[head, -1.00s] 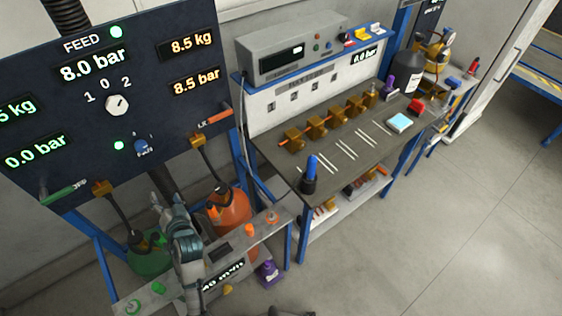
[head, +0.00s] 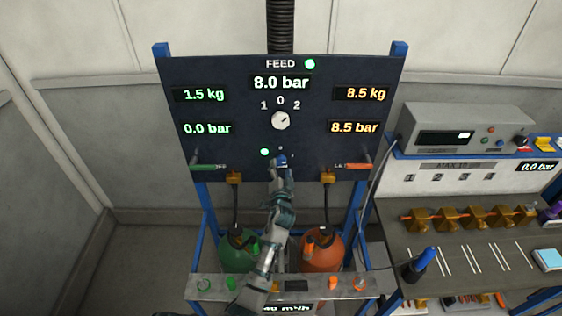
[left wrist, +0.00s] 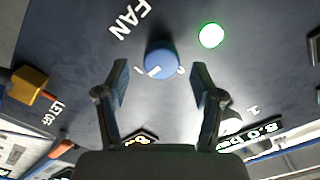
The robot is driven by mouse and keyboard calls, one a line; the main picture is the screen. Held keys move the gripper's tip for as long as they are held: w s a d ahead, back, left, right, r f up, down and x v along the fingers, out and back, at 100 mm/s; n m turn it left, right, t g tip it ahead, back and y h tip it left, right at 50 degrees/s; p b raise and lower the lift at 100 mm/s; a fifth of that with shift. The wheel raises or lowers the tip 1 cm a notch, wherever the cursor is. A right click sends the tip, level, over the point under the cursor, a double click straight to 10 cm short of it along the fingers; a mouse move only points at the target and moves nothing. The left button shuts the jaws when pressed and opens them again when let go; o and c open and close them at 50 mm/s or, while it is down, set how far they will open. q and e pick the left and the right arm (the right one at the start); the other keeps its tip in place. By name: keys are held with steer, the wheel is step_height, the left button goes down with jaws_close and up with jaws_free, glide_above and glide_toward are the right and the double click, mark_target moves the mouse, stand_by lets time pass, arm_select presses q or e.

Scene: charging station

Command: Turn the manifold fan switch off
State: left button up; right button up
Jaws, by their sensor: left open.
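The blue fan knob (left wrist: 162,60) sits on the dark panel in the left wrist view, beside the white FAN lettering. Its white pointer mark is turned toward the lower left of that picture, near the left of two small marks. A lit green lamp (left wrist: 211,36) is next to it. My left gripper (left wrist: 160,78) is open, with one finger on each side of the knob in that view; I cannot tell whether they touch it. In the head view the left gripper (head: 281,168) is in front of the knob and partly hides it. My right gripper is not in view.
The panel (head: 225,75) also bears a white selector knob (head: 281,121), displays and two side handles. Below are a green tank (head: 238,252), an orange tank (head: 323,253) and a grey shelf (head: 205,286). A workbench (head: 400,245) stands at right.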

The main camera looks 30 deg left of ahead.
mark_target(281, 163)
arm_select(q)
steer(key=shift+x, duration=1.9)
steer(key=c, duration=1.1)
steer(key=shift+c, duration=0.2)
